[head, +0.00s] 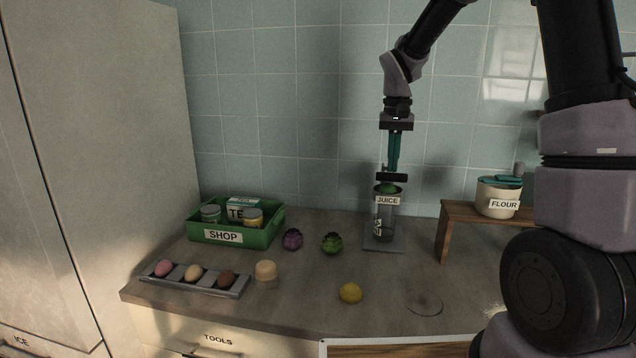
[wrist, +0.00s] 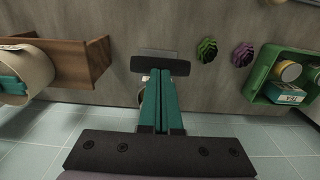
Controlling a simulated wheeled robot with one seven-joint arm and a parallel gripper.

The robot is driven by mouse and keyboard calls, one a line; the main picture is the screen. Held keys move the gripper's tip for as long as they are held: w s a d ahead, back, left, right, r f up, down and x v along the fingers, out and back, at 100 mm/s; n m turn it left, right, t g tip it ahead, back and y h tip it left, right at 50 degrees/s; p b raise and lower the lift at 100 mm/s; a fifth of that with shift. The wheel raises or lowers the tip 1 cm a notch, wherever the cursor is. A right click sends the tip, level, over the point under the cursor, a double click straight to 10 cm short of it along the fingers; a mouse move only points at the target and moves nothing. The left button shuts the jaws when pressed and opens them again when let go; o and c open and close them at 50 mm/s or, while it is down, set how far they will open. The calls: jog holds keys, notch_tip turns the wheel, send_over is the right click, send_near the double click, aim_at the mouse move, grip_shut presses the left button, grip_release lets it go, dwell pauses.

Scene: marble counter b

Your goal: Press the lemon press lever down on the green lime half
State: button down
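A wooden stand (head: 478,216) with a FLOUR jar (head: 497,198) is right of the press. Purple (head: 292,239) and green (head: 332,243) round items and a green SHOP crate (head: 263,239) lie left. A lemon (head: 350,293) and an egg tray (head: 211,283) are nearer the front.

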aim_at(391, 181)
jog(key=shift+s+f, duration=0.1)
jog(key=shift+f, duration=2.75)
dwell(2.0)
jog(key=shift+r, duration=4.1)
jog(key=s+d+r+t, duration=0.2)
jog(key=s+r, duration=0.2)
jog(key=s, duration=0.3)
jog(key=s+d+r+m+t+y, duration=0.1)
jog(key=s+d+r+t, duration=0.1)
jog(key=s, duration=0.6)
jog(key=s+d+r+m+t+y, duration=0.1)
jog(key=s+r+t, duration=0.2)
jog(key=s+r, duration=0.2)
jog(key=s, duration=0.3)
jog(key=shift+d+r, duration=0.35)
jog(key=shift+d, duration=0.05)
